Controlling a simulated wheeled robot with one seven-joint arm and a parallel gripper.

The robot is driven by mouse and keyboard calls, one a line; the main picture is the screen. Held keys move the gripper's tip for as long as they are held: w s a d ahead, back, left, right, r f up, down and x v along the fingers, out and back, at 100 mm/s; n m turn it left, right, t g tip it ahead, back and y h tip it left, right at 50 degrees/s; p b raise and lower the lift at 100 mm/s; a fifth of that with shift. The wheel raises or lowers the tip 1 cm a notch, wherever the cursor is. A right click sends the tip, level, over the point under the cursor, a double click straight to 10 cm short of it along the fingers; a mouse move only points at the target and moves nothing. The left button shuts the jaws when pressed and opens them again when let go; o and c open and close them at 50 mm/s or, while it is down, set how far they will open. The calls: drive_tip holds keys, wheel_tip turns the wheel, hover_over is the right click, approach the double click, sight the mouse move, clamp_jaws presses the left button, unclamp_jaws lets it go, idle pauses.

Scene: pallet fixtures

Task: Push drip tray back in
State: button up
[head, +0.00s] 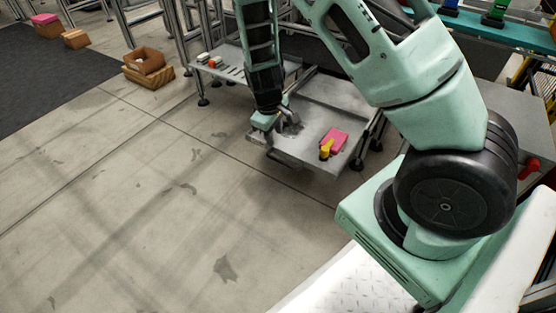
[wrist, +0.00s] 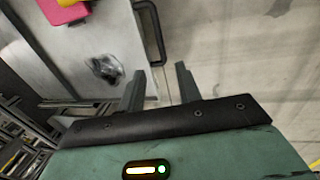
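The grey drip tray (head: 300,147) sticks out from the metal stand in the head view. It fills the left part of the wrist view (wrist: 105,38), with a dark bar handle (wrist: 155,40) along its outer edge. A pink block (head: 336,138) and a yellow piece (head: 326,149) lie on the tray. My gripper (head: 266,128) is at the tray's front left edge. In the wrist view its two fingers (wrist: 160,75) are apart, with the near end of the handle between or just beyond them. I cannot tell whether they touch it.
A low shelf (head: 232,72) with small parts stands behind the tray on the left. Brown boxes (head: 148,66) sit on the floor further left. The concrete floor (head: 130,190) in front of the tray is clear. A conveyor (head: 520,35) runs at the back right.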

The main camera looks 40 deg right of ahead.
sight(278, 160)
drive_tip(key=f+b, duration=0.2)
drive_tip(key=f, duration=0.2)
drive_tip(key=d+f+b, duration=0.1)
drive_tip(key=f+b, duration=0.1)
drive_tip(key=f, duration=0.2)
drive_tip(key=d+f+b, duration=0.1)
drive_tip(key=f+b, duration=0.1)
drive_tip(key=f, duration=0.2)
drive_tip(key=shift+w, duration=0.4)
clamp_jaws()
